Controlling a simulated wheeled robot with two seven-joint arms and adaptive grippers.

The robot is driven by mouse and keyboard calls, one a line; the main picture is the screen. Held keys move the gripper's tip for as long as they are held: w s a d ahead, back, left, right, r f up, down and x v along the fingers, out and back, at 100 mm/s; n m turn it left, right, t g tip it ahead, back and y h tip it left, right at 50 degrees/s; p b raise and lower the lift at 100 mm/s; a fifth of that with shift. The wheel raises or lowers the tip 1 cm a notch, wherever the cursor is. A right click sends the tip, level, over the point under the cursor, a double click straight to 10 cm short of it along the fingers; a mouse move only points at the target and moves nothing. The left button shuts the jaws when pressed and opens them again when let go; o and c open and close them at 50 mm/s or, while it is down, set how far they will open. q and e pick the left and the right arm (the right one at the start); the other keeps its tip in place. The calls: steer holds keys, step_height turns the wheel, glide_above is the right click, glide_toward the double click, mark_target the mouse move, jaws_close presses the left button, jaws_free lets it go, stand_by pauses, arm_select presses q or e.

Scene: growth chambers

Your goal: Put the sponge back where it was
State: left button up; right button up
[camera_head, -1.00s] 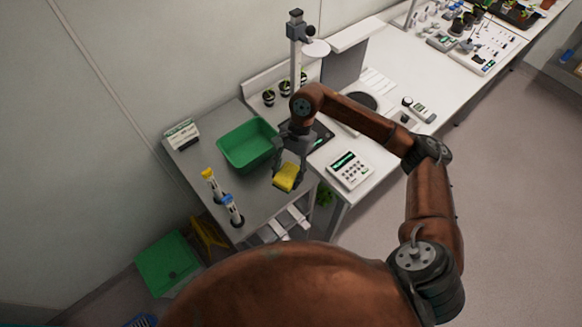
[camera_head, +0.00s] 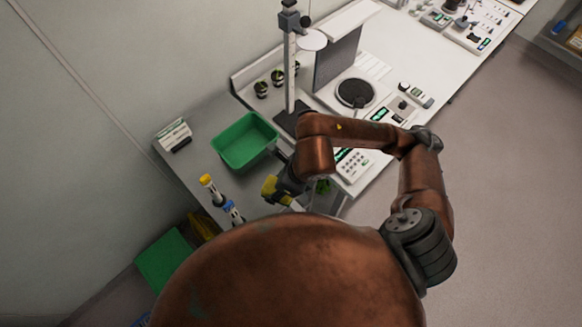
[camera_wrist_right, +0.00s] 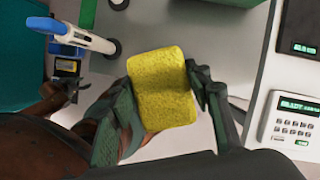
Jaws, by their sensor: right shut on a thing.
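The yellow sponge (camera_wrist_right: 162,90) is held between the two fingers of my right gripper (camera_wrist_right: 160,98) in the right wrist view. In the head view the sponge (camera_head: 271,188) shows as a small yellow block at the right gripper (camera_head: 284,190), over the front part of the grey bench, partly hidden by my arm. Whether it touches the bench top cannot be told.
A green tub (camera_head: 245,142) stands on the grey bench behind the sponge. Yellow-capped (camera_head: 207,182) and blue-capped (camera_head: 231,207) devices stand at the bench's left front. A keypad instrument (camera_head: 354,166) is to the right. A green bin (camera_head: 163,259) is lower left.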

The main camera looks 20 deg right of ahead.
steer(key=w+d+f, duration=0.4)
steer(key=w+d+f+p, duration=0.1)
steer(key=w+d+f, duration=0.3)
steer(key=w, duration=0.1)
steer(key=shift+d+f+p, duration=0.2)
steer(key=shift+d+p, duration=0.1)
steer(key=shift+d, duration=0.05)
steer(key=shift+w+d+f, duration=0.35)
steer(key=shift+w+f, duration=0.05)
steer(key=shift+f, duration=0.25)
step_height(320, 180, down, 3)
steer(key=shift+d+f, duration=0.1)
steer(key=shift+w, duration=0.1)
steer(key=shift+f, duration=0.2)
steer(key=o, duration=1)
steer(key=shift+r, duration=0.1)
